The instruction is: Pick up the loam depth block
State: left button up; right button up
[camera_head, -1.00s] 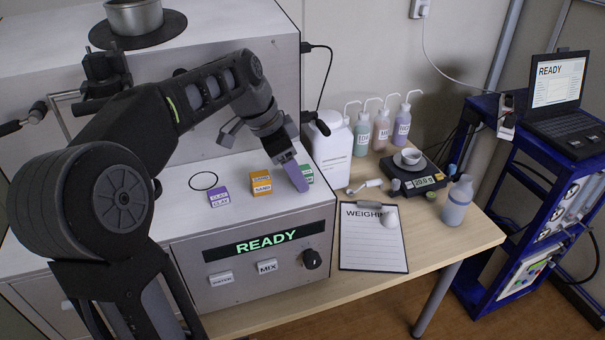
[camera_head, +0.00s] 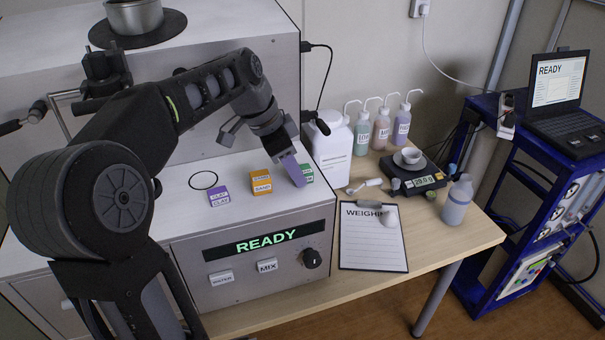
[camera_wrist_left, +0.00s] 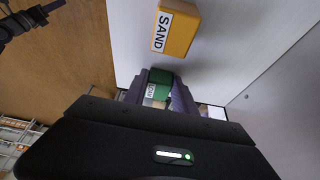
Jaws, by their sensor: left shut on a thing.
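The green loam depth block (camera_head: 307,174) is on the white top of the analyser, at the right end of the block row and partly hidden behind my left gripper (camera_head: 297,172). In the left wrist view the green block (camera_wrist_left: 160,77) sits between the two purple-grey fingers of my left gripper (camera_wrist_left: 158,95). The fingers are shut on it. I cannot tell whether it touches the surface. My right gripper is not in view.
The orange sand block (camera_head: 261,182) stands just left of the gripper, and the purple clay block (camera_head: 219,196) further left. A white bottle (camera_head: 331,150) stands close on the right. A clipboard (camera_head: 373,250) and scale (camera_head: 425,181) lie on the table.

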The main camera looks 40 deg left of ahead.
pick_arm(q)
grip_shut()
jog(key=shift+r, duration=0.1)
jog(key=shift+r, duration=0.3)
notch_tip(320, 180, up, 6)
jog(key=shift+f, duration=0.1)
notch_tip(320, 180, up, 4)
jog(key=shift+f+p, duration=0.25)
jog(key=shift+p, duration=0.95)
